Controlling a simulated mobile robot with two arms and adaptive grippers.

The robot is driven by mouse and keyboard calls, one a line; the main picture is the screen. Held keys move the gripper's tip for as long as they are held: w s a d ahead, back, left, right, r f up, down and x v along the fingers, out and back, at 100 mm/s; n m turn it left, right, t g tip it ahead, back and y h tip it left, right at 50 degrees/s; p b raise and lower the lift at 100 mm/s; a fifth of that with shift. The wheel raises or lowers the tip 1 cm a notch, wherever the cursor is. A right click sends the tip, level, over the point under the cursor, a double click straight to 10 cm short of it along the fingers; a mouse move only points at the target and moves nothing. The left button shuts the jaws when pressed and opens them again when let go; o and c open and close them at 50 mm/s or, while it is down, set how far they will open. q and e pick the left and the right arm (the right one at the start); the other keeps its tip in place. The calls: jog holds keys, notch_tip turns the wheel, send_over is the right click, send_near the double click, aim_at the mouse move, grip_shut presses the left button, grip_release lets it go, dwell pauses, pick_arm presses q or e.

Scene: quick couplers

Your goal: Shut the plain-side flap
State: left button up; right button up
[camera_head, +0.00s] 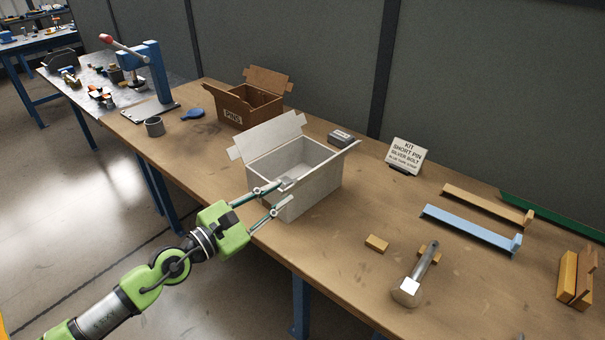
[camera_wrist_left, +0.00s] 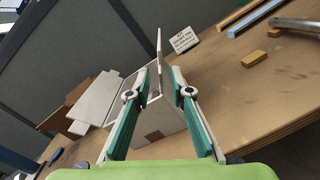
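The white box (camera_head: 318,192) stands open on the workbench. One broad flap (camera_head: 272,137) stands up and leans outward at its back left, with small tabs at its ends. Another flap (camera_head: 338,164) shows nearly edge-on along the right side, and in the left wrist view (camera_wrist_left: 159,60) it is a thin upright strip. I cannot tell which flap is the plain-side one. My left gripper (camera_head: 287,192) is open at the box's near left corner. In the left wrist view, the fingers (camera_wrist_left: 160,85) appear on either side of the narrow flap; contact is unclear.
A brown PINS box (camera_head: 249,104) stands behind.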

aim_at(303, 179)
pick_arm(q)
jog(key=x, duration=0.8)
jog(key=shift+w+d, duration=0.2)
grip_shut()
